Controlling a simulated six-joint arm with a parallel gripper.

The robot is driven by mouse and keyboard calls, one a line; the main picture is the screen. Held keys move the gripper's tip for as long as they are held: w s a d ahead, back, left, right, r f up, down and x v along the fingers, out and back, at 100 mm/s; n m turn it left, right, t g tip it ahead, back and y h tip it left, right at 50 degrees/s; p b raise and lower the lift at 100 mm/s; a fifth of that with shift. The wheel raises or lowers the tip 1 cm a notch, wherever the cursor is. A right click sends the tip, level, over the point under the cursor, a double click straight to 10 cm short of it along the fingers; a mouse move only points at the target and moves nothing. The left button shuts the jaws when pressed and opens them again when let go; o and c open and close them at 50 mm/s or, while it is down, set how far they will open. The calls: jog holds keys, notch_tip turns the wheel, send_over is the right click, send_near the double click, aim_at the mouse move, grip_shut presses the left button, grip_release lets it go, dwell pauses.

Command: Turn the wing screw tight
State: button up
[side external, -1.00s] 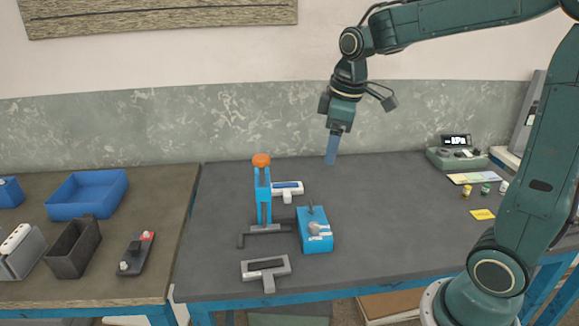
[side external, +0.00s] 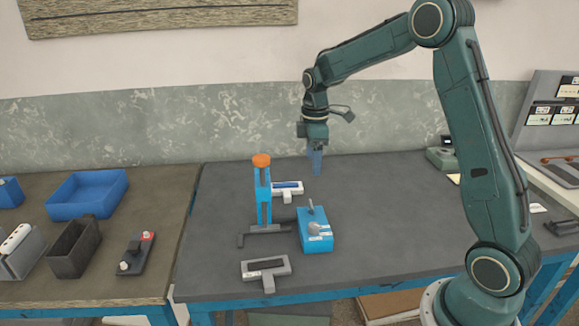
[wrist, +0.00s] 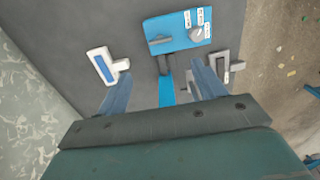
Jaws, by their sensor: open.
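A blue box (side external: 316,240) stands on the dark table, with a grey winged knob (side external: 317,229) on its top and a short upright lever behind it. The knob looks like the wing screw, but its small shape leaves this unsure. In the wrist view the box (wrist: 180,22) is at the top, with the knob (wrist: 197,34) beside white labels. My gripper (side external: 316,166) is open and empty, pointing down above the table, behind the box and well apart from it. Its two blue fingers (wrist: 162,86) show spread in the wrist view.
A blue upright stand (side external: 264,200) with an orange top (side external: 261,160) is left of the box. A white T-shaped piece (side external: 288,189) lies behind the box; a grey one (side external: 266,270) lies in front. A blue tray (side external: 88,193) sits on the left table.

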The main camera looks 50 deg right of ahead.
aim_at(311, 204)
notch_tip(311, 204, down, 14)
jog(key=shift+r, duration=0.1)
dwell(0.8)
jog(key=c, duration=1)
